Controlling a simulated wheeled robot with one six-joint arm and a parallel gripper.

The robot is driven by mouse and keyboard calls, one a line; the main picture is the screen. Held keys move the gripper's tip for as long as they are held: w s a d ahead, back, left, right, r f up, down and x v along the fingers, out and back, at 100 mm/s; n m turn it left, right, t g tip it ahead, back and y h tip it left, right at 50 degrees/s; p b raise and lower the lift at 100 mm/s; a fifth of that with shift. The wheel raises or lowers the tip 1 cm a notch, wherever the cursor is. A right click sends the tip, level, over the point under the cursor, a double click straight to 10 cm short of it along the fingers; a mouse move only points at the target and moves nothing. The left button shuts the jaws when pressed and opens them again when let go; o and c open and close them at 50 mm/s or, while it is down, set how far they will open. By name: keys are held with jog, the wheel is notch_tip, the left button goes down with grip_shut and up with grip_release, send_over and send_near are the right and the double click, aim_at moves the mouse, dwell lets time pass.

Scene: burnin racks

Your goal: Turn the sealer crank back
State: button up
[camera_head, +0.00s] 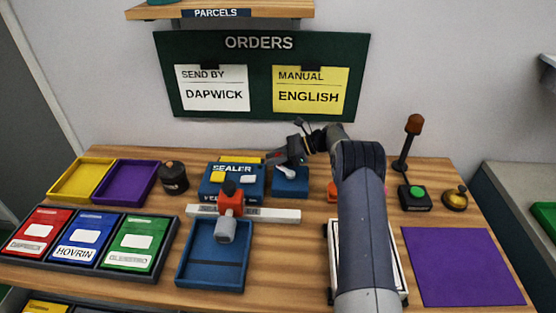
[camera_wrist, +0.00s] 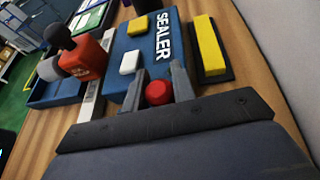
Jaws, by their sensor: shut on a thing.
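The sealer (camera_head: 233,181) is a blue box with its name on top, at the back middle of the table. It also shows in the wrist view (camera_wrist: 160,60). A red round knob (camera_wrist: 158,92), apparently the crank's grip, is at the sealer's near edge in the wrist view. My gripper (camera_wrist: 160,88) is shut on this knob, with one grey finger on each side. In the head view my gripper (camera_head: 274,158) reaches in from the right, at the sealer's back right corner. The crank's arm and its angle are hidden.
A blue block with a white lever (camera_head: 288,173) stands right of the sealer. A yellow pad (camera_wrist: 209,45) lies behind the sealer. The purple mat (camera_head: 460,265) is clear.

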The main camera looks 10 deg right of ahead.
jog(key=n+g, duration=0.1)
jog(key=s+n+g, duration=0.1)
jog(key=shift+a+g, duration=0.3)
jog(key=shift+a, duration=0.1)
jog(key=shift+s+a+n+g+p, duration=0.2)
jog(key=shift+s+n+g, duration=0.1)
jog(key=shift+n+g, duration=0.3)
jog(key=shift+s+a+n+g+p, duration=0.15)
jog(key=shift+s+n+g, duration=0.1)
jog(key=shift+n+g, duration=0.35)
jog(key=shift+s+g+h, duration=0.15)
jog(key=shift+g+h, duration=0.25)
jog(key=o, duration=1)
jog(key=shift+r, duration=0.15)
notch_tip(320, 180, up, 10)
jog(key=p, duration=0.9)
jog(key=shift+p, duration=0.35)
jog(key=shift+c, duration=0.2)
